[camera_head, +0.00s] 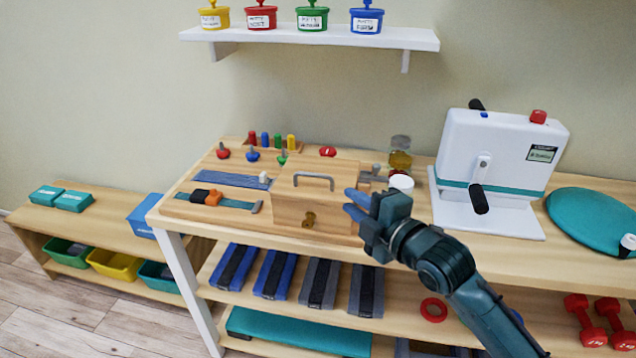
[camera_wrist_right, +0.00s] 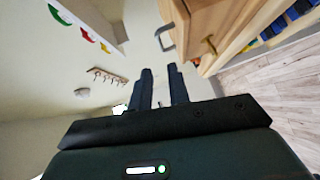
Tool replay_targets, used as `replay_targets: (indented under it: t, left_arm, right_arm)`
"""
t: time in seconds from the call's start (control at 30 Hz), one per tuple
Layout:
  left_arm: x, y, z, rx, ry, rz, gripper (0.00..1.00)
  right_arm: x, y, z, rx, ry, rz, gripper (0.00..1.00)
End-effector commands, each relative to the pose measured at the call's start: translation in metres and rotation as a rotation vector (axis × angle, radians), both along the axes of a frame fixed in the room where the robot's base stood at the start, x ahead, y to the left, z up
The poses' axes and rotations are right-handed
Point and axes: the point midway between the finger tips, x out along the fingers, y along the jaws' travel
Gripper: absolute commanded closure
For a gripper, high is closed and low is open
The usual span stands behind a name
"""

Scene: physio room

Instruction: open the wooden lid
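The wooden lid (camera_head: 320,172) is the top of a light wooden box (camera_head: 290,213) on a wooden board, with a grey bar handle (camera_head: 313,180) on it. The lid lies flat and looks closed. A brass latch (camera_head: 309,219) is on the box's front. My right gripper (camera_head: 354,204) is at the box's right front side, its two blue fingers slightly apart and nothing between them. In the right wrist view, the fingers (camera_wrist_right: 162,88) point past the box, with the handle (camera_wrist_right: 164,38) and latch (camera_wrist_right: 209,46) ahead. I cannot tell if they touch the box. My left gripper is out of view.
The board (camera_head: 190,208) also carries colored pegs, knobs and straps. A jar (camera_head: 400,155) and a white tub (camera_head: 401,183) stand behind my right gripper. A white machine (camera_head: 497,155) and a teal disc (camera_head: 590,218) are to the right. A shelf (camera_head: 310,36) hangs above.

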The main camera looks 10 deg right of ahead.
Motion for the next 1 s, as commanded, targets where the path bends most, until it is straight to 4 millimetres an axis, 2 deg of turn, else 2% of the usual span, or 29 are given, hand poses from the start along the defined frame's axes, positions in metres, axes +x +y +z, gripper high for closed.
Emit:
replay_targets:
  t: [0.17, 0.4, 0.6, 0.8, 1.0]
  left_arm:
    - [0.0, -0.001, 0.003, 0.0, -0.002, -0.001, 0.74]
    - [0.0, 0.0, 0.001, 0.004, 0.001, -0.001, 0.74]
    - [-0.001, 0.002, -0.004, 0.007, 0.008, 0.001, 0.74]
    - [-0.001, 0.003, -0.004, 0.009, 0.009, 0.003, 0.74]
    - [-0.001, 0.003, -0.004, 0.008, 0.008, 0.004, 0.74]
  right_arm:
    - [0.025, 0.014, -0.002, 0.007, 0.0, -0.001, 0.82]
    - [0.07, 0.038, -0.009, 0.007, 0.001, 0.001, 0.82]
    - [0.097, 0.051, -0.014, 0.005, 0.001, 0.0, 0.82]
    - [0.109, 0.057, -0.016, 0.004, 0.002, 0.0, 0.82]
    - [0.11, 0.058, -0.016, 0.005, 0.002, 0.0, 0.82]
